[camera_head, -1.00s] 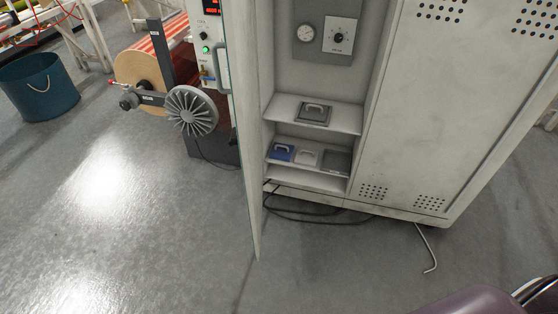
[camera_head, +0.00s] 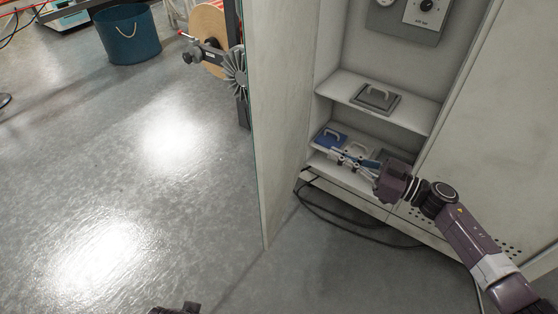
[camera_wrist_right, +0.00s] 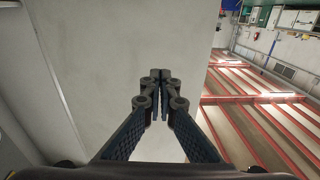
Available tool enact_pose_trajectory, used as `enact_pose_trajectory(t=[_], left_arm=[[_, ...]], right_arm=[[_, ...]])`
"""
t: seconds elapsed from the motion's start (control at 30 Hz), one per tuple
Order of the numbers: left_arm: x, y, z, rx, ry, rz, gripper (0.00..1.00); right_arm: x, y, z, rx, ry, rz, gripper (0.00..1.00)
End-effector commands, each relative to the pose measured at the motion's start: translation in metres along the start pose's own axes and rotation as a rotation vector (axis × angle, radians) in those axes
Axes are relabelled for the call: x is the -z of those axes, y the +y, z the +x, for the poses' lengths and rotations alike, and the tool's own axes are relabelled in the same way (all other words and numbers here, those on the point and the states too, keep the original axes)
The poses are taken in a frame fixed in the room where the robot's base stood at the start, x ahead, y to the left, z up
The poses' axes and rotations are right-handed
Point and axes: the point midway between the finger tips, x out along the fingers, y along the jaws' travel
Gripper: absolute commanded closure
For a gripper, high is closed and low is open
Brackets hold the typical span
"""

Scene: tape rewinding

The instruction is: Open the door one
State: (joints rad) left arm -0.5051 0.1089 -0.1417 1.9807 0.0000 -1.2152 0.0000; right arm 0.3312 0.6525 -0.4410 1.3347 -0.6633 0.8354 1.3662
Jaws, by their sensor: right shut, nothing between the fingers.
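A tall pale cabinet door (camera_head: 280,130) stands swung out at the left of the open cabinet (camera_head: 480,115). Its shelves show behind it. My right gripper (camera_head: 334,157) reaches in from the right, in front of the lower shelf. It is shut and empty, pointing left toward the door's inner side. In the right wrist view the closed fingertips (camera_wrist_right: 160,76) show against a pale flat panel (camera_wrist_right: 125,45), likely the door. I cannot tell whether they touch it. A small dark part, possibly my left gripper (camera_head: 176,309), shows at the bottom edge of the head view.
Black cable (camera_head: 325,218) lies at the cabinet's foot. A reel machine (camera_head: 212,50) and blue bucket (camera_head: 130,38) stand behind. Left floor is clear.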

Motion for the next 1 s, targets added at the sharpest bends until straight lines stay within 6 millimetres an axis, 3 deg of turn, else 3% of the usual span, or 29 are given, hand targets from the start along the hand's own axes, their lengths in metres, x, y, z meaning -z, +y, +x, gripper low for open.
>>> enact_pose_trajectory(t=[0.13, 0.37, 0.67, 1.0], left_arm=[[0.006, -0.002, -0.015, 0.003, 0.017, -0.002, 0.6], [0.009, -0.002, -0.029, 0.004, 0.022, -0.003, 0.6], [0.012, -0.003, -0.047, 0.006, 0.033, -0.005, 0.6], [0.014, -0.004, -0.081, 0.009, 0.051, -0.007, 0.6]], right_arm=[[0.013, -0.027, 0.002, 0.148, -0.028, -0.013, 1.0], [0.021, -0.042, 0.009, 0.212, -0.049, -0.01, 1.0], [0.019, -0.053, 0.064, 0.211, -0.044, -0.008, 1.0], [0.014, -0.065, 0.124, 0.209, -0.047, -0.007, 1.0]])
